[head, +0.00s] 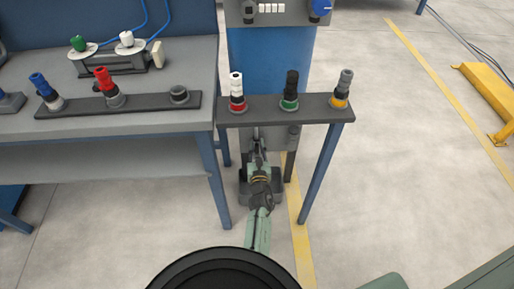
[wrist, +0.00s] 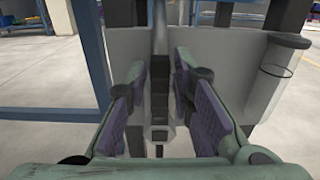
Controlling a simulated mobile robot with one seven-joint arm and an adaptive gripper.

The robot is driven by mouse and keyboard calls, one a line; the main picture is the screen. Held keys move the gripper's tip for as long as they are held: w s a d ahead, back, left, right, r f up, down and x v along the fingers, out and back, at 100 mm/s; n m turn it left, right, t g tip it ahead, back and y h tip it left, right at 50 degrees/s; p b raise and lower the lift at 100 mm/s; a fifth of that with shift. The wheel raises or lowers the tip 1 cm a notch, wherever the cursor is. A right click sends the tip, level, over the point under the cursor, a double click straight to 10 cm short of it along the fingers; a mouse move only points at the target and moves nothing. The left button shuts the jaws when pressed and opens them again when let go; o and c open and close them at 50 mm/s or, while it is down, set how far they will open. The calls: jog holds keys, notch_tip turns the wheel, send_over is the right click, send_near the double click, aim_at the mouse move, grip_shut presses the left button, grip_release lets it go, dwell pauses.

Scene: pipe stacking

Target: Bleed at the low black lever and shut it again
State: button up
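My gripper (head: 258,152) reaches in low under the small rack in the head view, in front of the blue cabinet. In the wrist view my gripper (wrist: 163,112) is open, with one purple-padded finger on each side. A narrow upright dark part, which looks like the black lever (wrist: 160,80), stands between the fingers, with gaps on both sides. I cannot tell how far it reaches between the pads. In the head view the lever is not clearly visible behind my arm and the rack.
The rack (head: 258,118) stands over my arm, with blue legs close on both sides. It carries several coloured pipe pieces. A workbench (head: 150,77) is at left. The blue cabinet (head: 270,62) is behind. A yellow barrier (head: 490,90) is far right; open floor lies between.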

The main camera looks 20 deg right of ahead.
grip_shut()
